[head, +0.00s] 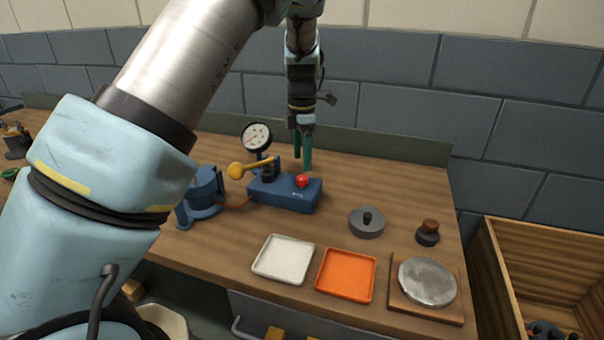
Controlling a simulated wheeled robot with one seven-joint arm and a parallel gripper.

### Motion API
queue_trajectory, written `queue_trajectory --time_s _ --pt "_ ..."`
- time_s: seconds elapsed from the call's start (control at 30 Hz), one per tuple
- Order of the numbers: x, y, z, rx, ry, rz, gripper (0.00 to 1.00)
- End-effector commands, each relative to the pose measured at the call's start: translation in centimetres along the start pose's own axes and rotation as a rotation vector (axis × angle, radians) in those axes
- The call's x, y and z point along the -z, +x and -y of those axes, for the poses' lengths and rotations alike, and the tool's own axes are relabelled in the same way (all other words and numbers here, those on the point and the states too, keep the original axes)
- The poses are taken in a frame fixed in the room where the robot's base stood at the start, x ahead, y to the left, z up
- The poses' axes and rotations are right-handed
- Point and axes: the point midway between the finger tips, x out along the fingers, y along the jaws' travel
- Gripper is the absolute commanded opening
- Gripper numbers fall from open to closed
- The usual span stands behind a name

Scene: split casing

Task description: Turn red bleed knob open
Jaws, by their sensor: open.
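The red bleed knob (302,181) sits on top of a blue block (296,196) on the wooden bench. My gripper (302,164) points down with two green fingers, apart and empty. Its fingertips appear just above and behind the knob in the picture, not around it.
A blue clamp-like device (203,190) stands left of the block. A white tray (257,268), an orange tray (346,296) and a metal disc (427,282) on a wooden board lie in front. A grey lidded disc (366,224) and a dark brown-topped knob (428,233) stand right.

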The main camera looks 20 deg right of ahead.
Motion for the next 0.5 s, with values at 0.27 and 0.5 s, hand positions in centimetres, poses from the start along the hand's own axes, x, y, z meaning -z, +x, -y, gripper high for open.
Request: queue_trajectory --time_s 0.27,0.5 --pt "-0.1 -4.0 0.0 -0.002 0.001 0.001 0.72" --pt "0.0 -4.8 0.0 0.000 -0.001 -0.001 0.72"
